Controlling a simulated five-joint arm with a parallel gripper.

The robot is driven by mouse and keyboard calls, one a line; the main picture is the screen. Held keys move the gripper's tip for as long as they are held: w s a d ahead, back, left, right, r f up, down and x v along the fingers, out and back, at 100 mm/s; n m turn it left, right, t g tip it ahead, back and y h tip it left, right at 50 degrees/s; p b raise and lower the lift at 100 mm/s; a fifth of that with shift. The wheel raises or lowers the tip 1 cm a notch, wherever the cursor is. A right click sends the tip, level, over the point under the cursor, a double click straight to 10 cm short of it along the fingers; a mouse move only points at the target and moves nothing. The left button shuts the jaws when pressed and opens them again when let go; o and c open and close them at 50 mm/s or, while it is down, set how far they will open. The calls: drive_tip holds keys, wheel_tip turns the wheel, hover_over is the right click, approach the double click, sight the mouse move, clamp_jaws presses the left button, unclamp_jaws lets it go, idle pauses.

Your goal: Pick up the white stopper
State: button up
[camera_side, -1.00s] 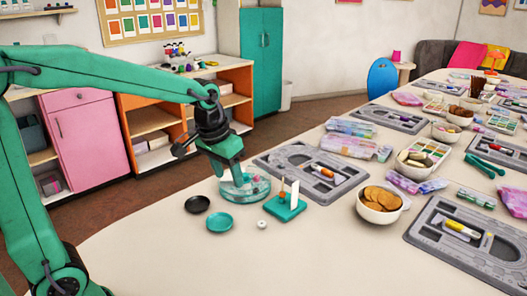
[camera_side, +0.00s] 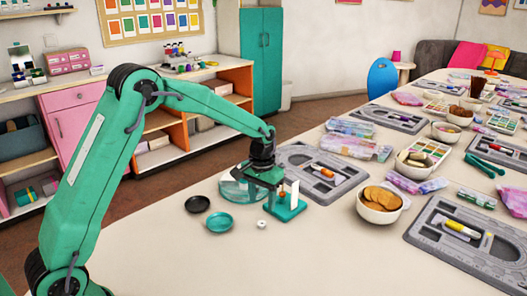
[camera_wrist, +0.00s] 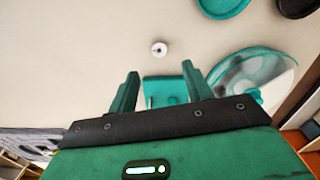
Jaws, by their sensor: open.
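The white stopper (camera_side: 262,224) is a small round piece lying on the bare table, in front of the teal stand. In the wrist view the stopper (camera_wrist: 159,48) lies beyond my fingertips, near the line between them, with a dark centre. My gripper (camera_side: 275,184) is above the teal stand (camera_side: 285,211), behind the stopper in the side view. In the wrist view my gripper (camera_wrist: 159,68) has its two fingers apart with nothing held. The stand's base (camera_wrist: 165,92) shows between the fingers, partly hidden by the gripper body.
A clear round container (camera_side: 238,191) with a teal rim stands left of the stand. A teal dish (camera_side: 220,222) and a black dish (camera_side: 197,204) lie further left. A grey board (camera_side: 300,157) is behind. A bowl of crackers (camera_side: 380,200) stands to the right. The table in front is clear.

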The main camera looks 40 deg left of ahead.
sight(262, 225)
drive_tip(key=shift+f, duration=1.35)
drive_tip(key=shift+f, duration=0.1)
drive_tip(key=shift+f, duration=2.5)
drive_tip(key=c, duration=1.1)
